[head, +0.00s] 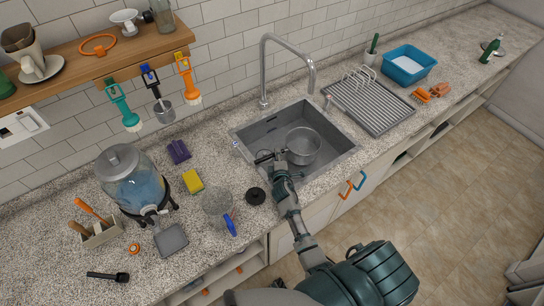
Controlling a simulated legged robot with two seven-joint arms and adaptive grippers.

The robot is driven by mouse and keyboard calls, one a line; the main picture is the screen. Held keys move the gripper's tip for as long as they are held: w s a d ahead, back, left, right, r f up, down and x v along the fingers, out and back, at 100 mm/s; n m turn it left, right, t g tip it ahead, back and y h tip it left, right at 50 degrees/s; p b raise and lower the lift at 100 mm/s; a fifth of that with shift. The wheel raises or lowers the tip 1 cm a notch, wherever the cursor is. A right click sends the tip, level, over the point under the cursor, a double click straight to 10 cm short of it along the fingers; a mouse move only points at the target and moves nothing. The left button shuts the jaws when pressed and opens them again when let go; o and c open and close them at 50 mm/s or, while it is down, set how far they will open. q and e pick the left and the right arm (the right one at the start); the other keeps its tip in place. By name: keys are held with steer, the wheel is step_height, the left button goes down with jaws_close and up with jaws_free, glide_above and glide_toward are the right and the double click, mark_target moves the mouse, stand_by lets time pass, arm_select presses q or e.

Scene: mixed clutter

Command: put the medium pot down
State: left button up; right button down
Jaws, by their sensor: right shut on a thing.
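The medium pot (303,147) is a grey metal pot inside the sink (262,133), toward its right side. My right gripper (270,158) is at the pot's left side, shut on what looks like its handle. The pot looks upright; I cannot tell whether its base touches the sink floor. The gripper and my right arm hide part of the handle and the sink's front edge. My left gripper is not in view.
A tall faucet (265,75) stands behind the sink. A drying rack (372,104) and a blue basin (408,65) are to the right.

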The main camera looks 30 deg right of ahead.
steer(key=c, duration=1.1)
jaws_free()
steer(key=shift+d+f, duration=0.7)
steer(key=shift+d, duration=0.05)
steer(key=shift+o, duration=0.3)
steer(key=shift+w, duration=0.1)
steer(key=shift+a, duration=0.2)
steer(key=shift+w+a+r+p, duration=0.15)
steer(key=shift+a+r+p, duration=0.3)
steer(key=shift+a+r, duration=0.45)
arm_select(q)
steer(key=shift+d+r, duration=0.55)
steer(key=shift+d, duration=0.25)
arm_select(e)
steer(key=v, duration=1.2)
steer(key=shift+d, duration=0.25)
steer(key=shift+d, duration=0.1)
